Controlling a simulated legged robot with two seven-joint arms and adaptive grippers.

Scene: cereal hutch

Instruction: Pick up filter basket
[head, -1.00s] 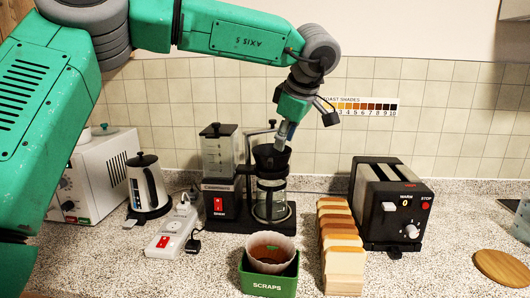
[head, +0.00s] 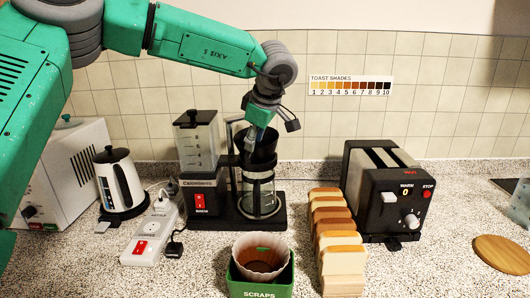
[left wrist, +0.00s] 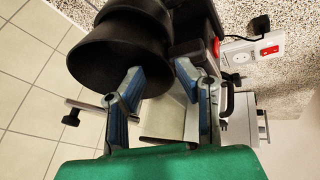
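The black filter basket (head: 264,147) sits in the coffee maker (head: 199,167), above the glass carafe (head: 258,197). In the left wrist view the basket (left wrist: 118,45) shows as a wide dark cone at upper left. My left gripper (head: 252,146) is at the basket's upper rim, coming down from above. In the left wrist view the two fingers of the gripper (left wrist: 160,68) are apart, with the tips close to the basket's lower edge in that picture. I cannot tell whether they touch it. My right gripper is not in view.
A green scraps bin (head: 258,290) holds a used paper filter (head: 262,254) in front. Bread slices (head: 340,250) and a toaster (head: 385,190) stand to the right. A power strip (head: 152,235) and kettle (head: 119,183) are at left. Tiled wall is close behind.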

